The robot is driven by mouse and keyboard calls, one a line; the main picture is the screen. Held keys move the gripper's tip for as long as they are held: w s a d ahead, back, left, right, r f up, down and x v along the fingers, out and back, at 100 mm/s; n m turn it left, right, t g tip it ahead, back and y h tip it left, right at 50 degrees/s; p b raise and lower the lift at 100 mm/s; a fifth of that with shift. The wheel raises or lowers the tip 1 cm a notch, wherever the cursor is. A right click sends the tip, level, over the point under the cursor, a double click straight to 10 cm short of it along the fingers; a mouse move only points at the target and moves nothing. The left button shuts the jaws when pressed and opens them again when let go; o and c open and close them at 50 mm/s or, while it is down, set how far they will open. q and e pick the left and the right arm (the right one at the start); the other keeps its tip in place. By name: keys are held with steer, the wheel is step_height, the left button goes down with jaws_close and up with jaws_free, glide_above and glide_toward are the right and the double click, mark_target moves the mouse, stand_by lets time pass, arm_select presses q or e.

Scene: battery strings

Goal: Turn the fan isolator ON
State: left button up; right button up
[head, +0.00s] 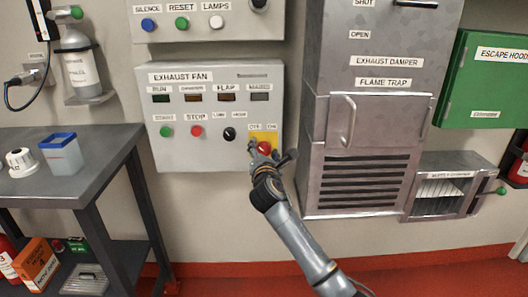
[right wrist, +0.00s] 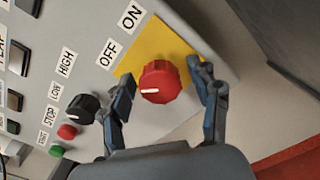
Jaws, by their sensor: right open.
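The fan isolator is a red round knob (right wrist: 161,82) on a yellow plate (right wrist: 151,45) at the panel's lower right. In the head view the red knob (head: 264,147) shows just above my right gripper (head: 265,153). The knob's white mark points toward the OFF label (right wrist: 110,52) side, away from the ON label (right wrist: 131,16). My right gripper (right wrist: 161,74) is open, with one finger on each side of the knob. Gaps show between the fingers and the knob in the right wrist view. My left gripper is not in view.
The grey exhaust fan panel (head: 215,77) also carries a black selector (right wrist: 83,108) close to one finger, and red and green buttons. A metal damper cabinet (head: 312,150) stands just right of the panel. A dark table (head: 105,150) stands at left.

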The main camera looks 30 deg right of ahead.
steer(key=c, duration=1.2)
